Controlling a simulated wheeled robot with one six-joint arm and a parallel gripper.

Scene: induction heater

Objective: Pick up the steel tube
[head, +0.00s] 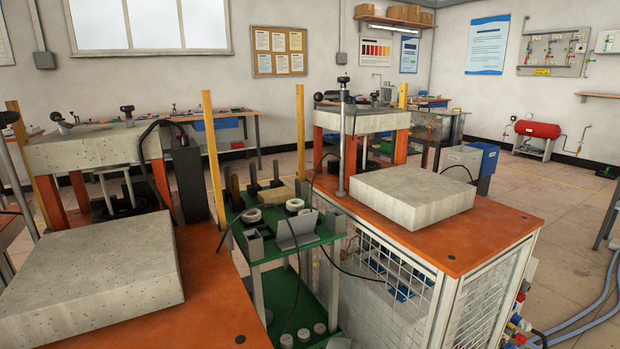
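My gripper is not in view. No steel tube can be told for certain at this distance. A green cart (262,262) stands between two orange benches and carries several small parts. Dark upright cylindrical pieces (252,175) stand at its back left, and pale round rings (295,205) lie near its middle. A bent grey metal plate (297,231) stands at its front right. Several small round pieces (303,335) sit on its lower shelf. Any of the cylindrical pieces may be the tube; I cannot tell which.
Concrete slabs lie on the left orange bench (222,312) and on the right bench (500,222), which has a mesh-fronted cabinet (385,290) below. Yellow posts (214,160) rise beside the cart. Black cables hang around it. Blue hoses (585,318) lie on the open floor at right.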

